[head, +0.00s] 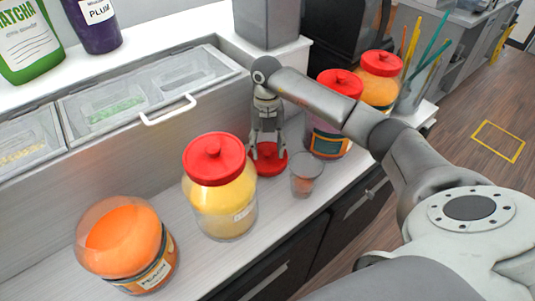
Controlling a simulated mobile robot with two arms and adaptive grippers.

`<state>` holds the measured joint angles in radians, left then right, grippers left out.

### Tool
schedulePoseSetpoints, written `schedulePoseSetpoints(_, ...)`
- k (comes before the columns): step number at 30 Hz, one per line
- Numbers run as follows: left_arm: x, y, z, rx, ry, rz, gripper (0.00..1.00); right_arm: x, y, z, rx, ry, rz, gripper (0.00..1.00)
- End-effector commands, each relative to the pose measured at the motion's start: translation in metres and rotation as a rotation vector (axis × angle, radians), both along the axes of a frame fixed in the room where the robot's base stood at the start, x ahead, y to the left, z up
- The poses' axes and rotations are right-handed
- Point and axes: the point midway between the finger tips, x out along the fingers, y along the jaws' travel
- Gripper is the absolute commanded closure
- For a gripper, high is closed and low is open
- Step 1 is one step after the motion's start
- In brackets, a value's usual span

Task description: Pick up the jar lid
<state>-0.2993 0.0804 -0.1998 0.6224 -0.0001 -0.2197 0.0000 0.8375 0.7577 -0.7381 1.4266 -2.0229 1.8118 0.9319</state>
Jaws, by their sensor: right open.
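A red jar lid (271,165) lies flat on the counter, right of the jar with yellow contents. My right gripper (267,154) points down just over this lid, with its fingers apart around the knob area. I cannot tell whether the fingers touch the lid. A jar with orange contents (126,245) labelled peach stands at the front left without a lid. The jar with yellow contents (222,207) wears its own red lid (214,159). My left gripper is not in view.
A clear cup (306,174) stands close to the right of the loose lid. Two more red-lidded jars (327,138) (378,84) and a container of colored straws (417,85) stand behind my right arm. A covered topping bin (155,85) with a white handle lies behind.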

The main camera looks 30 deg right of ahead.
Motion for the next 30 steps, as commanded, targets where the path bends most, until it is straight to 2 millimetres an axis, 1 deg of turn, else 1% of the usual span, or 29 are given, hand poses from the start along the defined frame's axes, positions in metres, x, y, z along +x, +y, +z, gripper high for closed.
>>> schedulePoseSetpoints(1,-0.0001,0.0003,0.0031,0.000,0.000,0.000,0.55,-0.0012,0.0002,-0.0033,0.000,0.002,-0.001,0.49)
schedulePoseSetpoints(3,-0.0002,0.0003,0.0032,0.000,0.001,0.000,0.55,-0.0010,0.0001,-0.0066,-0.001,0.001,-0.001,0.49)
schedulePoseSetpoints(9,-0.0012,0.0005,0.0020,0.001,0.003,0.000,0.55,-0.0008,0.0002,-0.0079,-0.001,-0.001,-0.001,0.49)
schedulePoseSetpoints(21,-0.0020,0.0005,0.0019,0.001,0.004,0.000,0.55,-0.0009,0.0004,-0.0076,-0.001,0.001,-0.001,0.99)
schedulePoseSetpoints(30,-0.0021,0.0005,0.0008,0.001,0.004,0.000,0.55,-0.0007,0.0003,-0.0058,0.000,-0.001,0.000,0.99)
